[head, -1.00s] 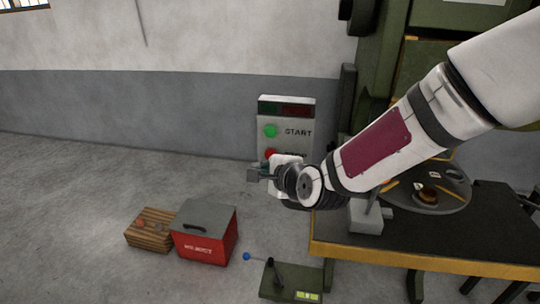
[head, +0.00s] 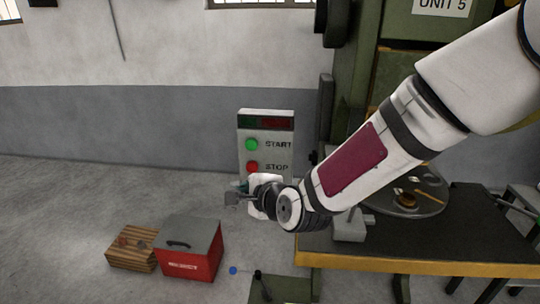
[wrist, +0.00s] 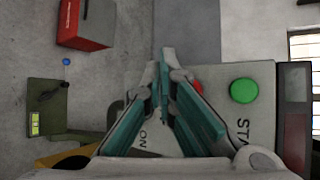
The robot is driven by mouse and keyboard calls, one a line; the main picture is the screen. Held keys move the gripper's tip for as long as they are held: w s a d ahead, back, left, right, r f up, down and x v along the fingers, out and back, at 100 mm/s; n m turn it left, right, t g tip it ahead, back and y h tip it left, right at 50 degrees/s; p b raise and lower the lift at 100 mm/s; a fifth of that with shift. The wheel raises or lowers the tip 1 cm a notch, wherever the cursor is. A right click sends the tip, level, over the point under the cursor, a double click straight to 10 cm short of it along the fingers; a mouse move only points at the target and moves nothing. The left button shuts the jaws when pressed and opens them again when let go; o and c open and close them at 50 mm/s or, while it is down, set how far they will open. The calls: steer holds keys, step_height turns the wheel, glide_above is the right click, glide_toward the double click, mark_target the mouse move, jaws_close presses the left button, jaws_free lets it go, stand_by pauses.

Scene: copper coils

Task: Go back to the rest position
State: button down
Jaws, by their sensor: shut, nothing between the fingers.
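My gripper (head: 233,199) is in front of the control box (head: 240,150), below and left of its red STOP button (head: 252,167). The green START button (head: 251,144) sits above the red one. In the wrist view my gripper (wrist: 163,58) has its teal-padded fingers brought together at the tips, with nothing between them. There the green button (wrist: 243,90) is to the right of the fingers, and the red button (wrist: 197,86) is partly hidden behind them. The control box's lower part is hidden by my wrist in the head view.
A red reject box (head: 190,248) and a wooden crate (head: 131,248) stand on the floor at lower left. A green lever unit (head: 283,289) is below my wrist. A dark yellow-edged table (head: 440,268) with a round plate (head: 405,208) lies right. The left floor is open.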

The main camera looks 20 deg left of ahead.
steer(key=shift+d, duration=0.1)
steer(key=s+d+r+n+g+h, duration=0.15)
steer(key=s+d+n+h, duration=0.25)
steer(key=d, duration=0.8)
steer(key=s+d+r+n+g+h, duration=0.1)
steer(key=s+d+r+n+h, duration=0.25)
steer(key=d, duration=0.95)
steer(key=s+d+r+n+g+h, duration=0.1)
steer(key=s+d+n+g, duration=0.1)
steer(key=s+d, duration=0.45)
steer(key=s+d+r+n+g, duration=0.1)
steer(key=s+d, duration=0.2)
steer(key=s, duration=0.7)
steer(key=s+d+r+n+g+h, duration=0.1)
steer(key=s+d+n+g, duration=0.1)
steer(key=s+d, duration=0.45)
step_height(320, 180, up, 15)
steer(key=s+a+t+p, duration=0.1)
steer(key=t+p, duration=0.2)
steer(key=p, duration=1)
steer(key=shift+s+a+p, duration=0.2)
steer(key=shift+s+p, duration=0.1)
steer(key=shift+p, duration=0.05)
